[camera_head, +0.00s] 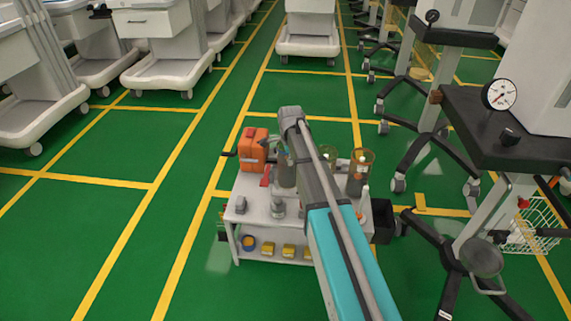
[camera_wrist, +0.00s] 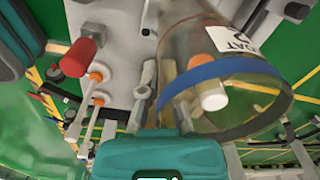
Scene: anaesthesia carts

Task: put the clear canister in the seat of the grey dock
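A clear canister (camera_wrist: 185,45) with a blue band and a white label reading partly "OAT 2" fills the right half of the wrist view, its round open rim towards me. In the head view, clear yellowish canisters (camera_head: 368,157) stand on the cart's right side; I cannot tell which is the one in the wrist view. A pale grey body (camera_wrist: 120,35) behind the canister may be the grey dock; its seat cannot be made out. My gripper's teal part (camera_wrist: 150,155) is beside the canister's rim.
The small grey-white cart (camera_head: 243,213) carries an orange box (camera_head: 252,150) at its back left and yellow boxes on its lower shelf. A red knob (camera_wrist: 82,57) and orange-tipped white tubes show left in the wrist view. A stand with a gauge (camera_head: 499,94) is at right. Green floor lies open left.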

